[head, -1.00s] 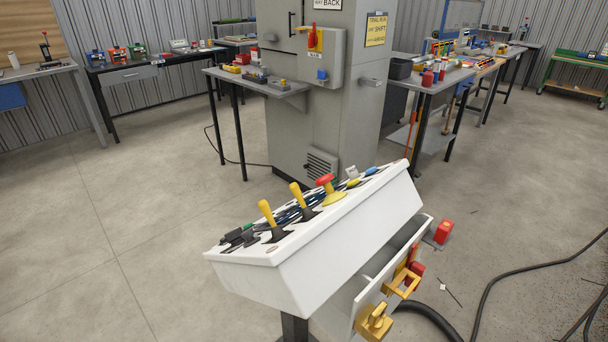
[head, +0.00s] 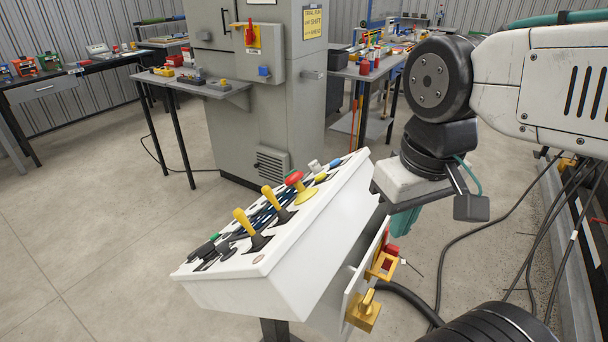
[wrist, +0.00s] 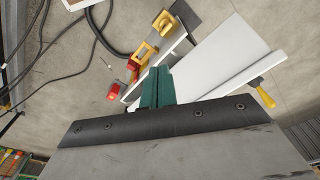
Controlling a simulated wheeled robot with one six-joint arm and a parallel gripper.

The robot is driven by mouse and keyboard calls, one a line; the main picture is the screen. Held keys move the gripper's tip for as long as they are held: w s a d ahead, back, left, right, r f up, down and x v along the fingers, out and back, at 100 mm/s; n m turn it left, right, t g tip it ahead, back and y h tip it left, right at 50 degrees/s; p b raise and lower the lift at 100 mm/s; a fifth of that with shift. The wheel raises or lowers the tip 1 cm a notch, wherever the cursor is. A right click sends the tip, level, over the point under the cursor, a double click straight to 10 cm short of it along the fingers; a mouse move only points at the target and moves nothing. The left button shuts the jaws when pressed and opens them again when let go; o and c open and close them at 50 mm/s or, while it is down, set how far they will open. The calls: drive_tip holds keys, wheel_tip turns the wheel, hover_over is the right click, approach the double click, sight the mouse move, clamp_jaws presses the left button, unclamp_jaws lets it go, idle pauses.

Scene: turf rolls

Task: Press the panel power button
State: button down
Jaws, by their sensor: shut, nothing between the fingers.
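The white panel console (head: 310,237) stands on a post in the head view, its top sloped. On the top are two yellow-handled levers (head: 243,221), a red mushroom button on a yellow base (head: 294,179), a small green part (head: 215,237) and a blue part (head: 335,163). I cannot tell which control is the power button. The console also shows in the wrist view (wrist: 222,62). My gripper (wrist: 157,86), with green fingers, is shut and empty. It hangs beside the console's right side in the head view (head: 402,222), partly hidden behind it.
Yellow fittings (head: 364,310) and a red part (head: 391,250) stick out from the console's lower right side. Black cables lie on the floor at right. A grey cabinet (head: 268,110) stands behind. The floor at left is clear.

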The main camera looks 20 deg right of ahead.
drive_tip(key=n+h, duration=0.4)
drive_tip(key=n, duration=0.1)
approach(321, 178)
drive_tip(key=s+d+r, duration=0.3)
drive_tip(key=s+d, duration=0.1)
drive_tip(key=s, duration=0.2)
drive_tip(key=w+a+f+n+h, duration=0.1)
drive_tip(key=w+a+n, duration=0.1)
drive_tip(key=w, duration=0.5)
drive_tip(key=w+a+f+n+t, duration=0.1)
drive_tip(key=w+a+n, duration=0.1)
drive_tip(key=w, duration=0.5)
drive_tip(key=shift+w+a+t+h, duration=0.3)
drive_tip(key=shift+a+h, duration=0.1)
drive_tip(key=shift+a, duration=0.4)
drive_tip(key=shift+s+d+f, duration=0.55)
drive_tip(key=shift+s+f, duration=0.25)
drive_tip(key=shift+f, duration=0.35)
drive_tip(key=shift+s+d+f, duration=0.6)
drive_tip(key=shift+s+f, duration=0.15)
drive_tip(key=shift+f, duration=0.35)
drive_tip(key=shift+s+d+f, duration=0.55)
drive_tip(key=shift+s+f, duration=0.25)
drive_tip(key=shift+f, duration=0.35)
drive_tip(key=shift+f, duration=0.1)
drive_tip(key=shift+s+d+f, duration=0.15)
drive_tip(key=shift+s+f, duration=0.05)
drive_tip(key=shift+s, duration=0.05)
